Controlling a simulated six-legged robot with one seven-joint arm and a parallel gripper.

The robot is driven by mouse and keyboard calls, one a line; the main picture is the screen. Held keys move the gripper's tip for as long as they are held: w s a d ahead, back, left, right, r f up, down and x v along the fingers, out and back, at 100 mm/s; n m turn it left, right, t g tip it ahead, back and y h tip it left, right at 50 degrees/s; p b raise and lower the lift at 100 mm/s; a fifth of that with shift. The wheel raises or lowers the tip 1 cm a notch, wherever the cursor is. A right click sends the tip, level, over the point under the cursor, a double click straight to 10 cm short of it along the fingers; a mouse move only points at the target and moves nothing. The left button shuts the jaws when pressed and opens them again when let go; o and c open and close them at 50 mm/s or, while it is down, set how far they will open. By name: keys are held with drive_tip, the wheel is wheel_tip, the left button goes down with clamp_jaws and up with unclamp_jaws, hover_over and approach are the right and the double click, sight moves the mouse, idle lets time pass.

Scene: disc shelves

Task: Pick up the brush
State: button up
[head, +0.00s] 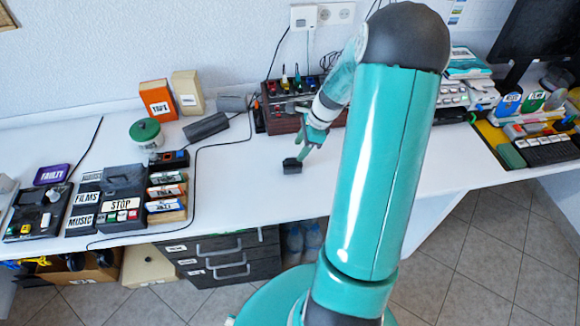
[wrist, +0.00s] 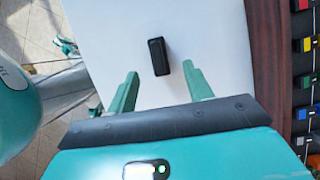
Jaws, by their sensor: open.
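A small black block-shaped object (head: 292,167), which looks like the brush, lies on the white table (head: 240,180) in the middle of the head view. No bristles can be made out. It also shows in the wrist view, where the black brush (wrist: 158,56) stands out dark on the white surface, just beyond and between the fingertips. My gripper (wrist: 160,70) is open and empty, with one green finger to each side. In the head view my gripper (head: 303,154) points down, close to the brush; whether it touches cannot be told.
A brown box with coloured knobs (head: 285,118) stands behind the brush. Labelled boxes (head: 120,205) and a black cable (head: 194,170) lie left. The table around the brush is clear.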

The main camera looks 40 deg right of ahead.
sight(290, 159)
drive_tip(key=x, duration=0.4)
drive_tip(key=shift+s+d, duration=0.1)
drive_tip(key=shift+d, duration=0.05)
drive_tip(key=x, duration=0.4)
drive_tip(key=shift+a+f, duration=0.3)
drive_tip(key=shift+a, duration=0.1)
drive_tip(key=c, duration=1.1)
drive_tip(key=shift+o, duration=0.2)
drive_tip(key=shift+r, duration=0.1)
drive_tip(key=shift+r, duration=0.5)
wheel_tip(290, 159, up, 3)
drive_tip(key=shift+s+d+f, duration=0.1)
drive_tip(key=shift+d+f, duration=0.05)
drive_tip(key=s+d+r, duration=0.3)
drive_tip(key=s+r, duration=0.6)
drive_tip(key=s, duration=0.4)
drive_tip(key=shift+d, duration=0.25)
drive_tip(key=shift+r, duration=0.1)
